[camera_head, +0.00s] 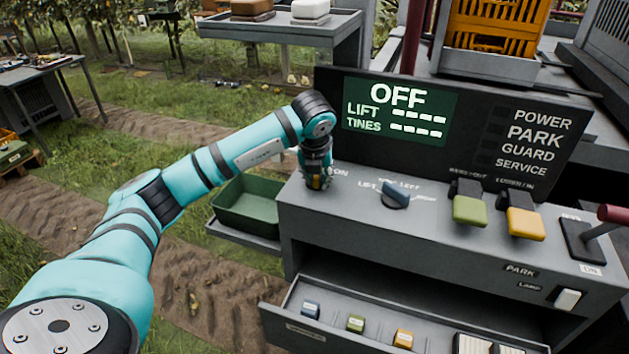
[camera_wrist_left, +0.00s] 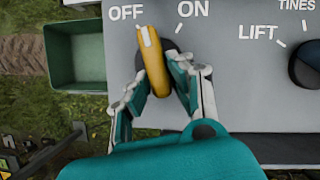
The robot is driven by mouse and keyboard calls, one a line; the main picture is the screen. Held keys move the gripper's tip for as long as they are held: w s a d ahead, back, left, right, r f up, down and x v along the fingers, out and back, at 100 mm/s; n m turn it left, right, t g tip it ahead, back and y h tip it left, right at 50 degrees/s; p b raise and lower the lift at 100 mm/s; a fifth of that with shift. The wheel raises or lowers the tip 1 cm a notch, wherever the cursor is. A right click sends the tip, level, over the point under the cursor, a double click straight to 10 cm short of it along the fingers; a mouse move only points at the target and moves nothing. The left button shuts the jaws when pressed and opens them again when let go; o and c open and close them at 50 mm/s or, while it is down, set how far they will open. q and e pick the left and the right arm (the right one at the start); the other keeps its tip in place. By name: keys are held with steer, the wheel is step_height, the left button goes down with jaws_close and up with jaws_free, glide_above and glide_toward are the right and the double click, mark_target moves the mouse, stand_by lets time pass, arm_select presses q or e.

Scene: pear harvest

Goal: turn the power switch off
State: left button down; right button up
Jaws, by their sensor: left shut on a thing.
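The power switch (camera_wrist_left: 153,60) is a yellow rotary handle with a white pointer line, on the grey panel between the printed words OFF and ON. In the left wrist view its pointer leans up and left, toward OFF. My left gripper (camera_wrist_left: 161,82) is shut on the handle, one finger on each side. In the head view my left gripper (camera_head: 317,181) comes down on the panel's left end and hides most of the switch. The display screen (camera_head: 397,110) reads OFF, with LIFT and TINES followed by dashes. My right gripper is not in view.
Right of the switch are a blue-grey selector knob (camera_head: 395,194), a green lever (camera_head: 469,210), a yellow lever (camera_head: 525,223) and a red-handled lever (camera_head: 612,215). Below is an open drawer (camera_head: 283,311) with small coloured blocks. A green bin (camera_head: 249,204) stands left of the panel.

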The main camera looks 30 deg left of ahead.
arm_select(q)
steer(key=shift+w+d+n+g+y+b, duration=0.15)
steer(key=shift+n+y+b, duration=0.1)
steer(key=shift+n, duration=0.4)
steer(key=shift+w+d+n+g+y+b, duration=0.15)
steer(key=shift+n+b, duration=0.1)
steer(key=shift+n, duration=0.4)
steer(key=shift+s+a+r+n, duration=0.1)
steer(key=shift+n, duration=0.2)
steer(key=c, duration=1.2)
jaws_free()
steer(key=v, duration=1.2)
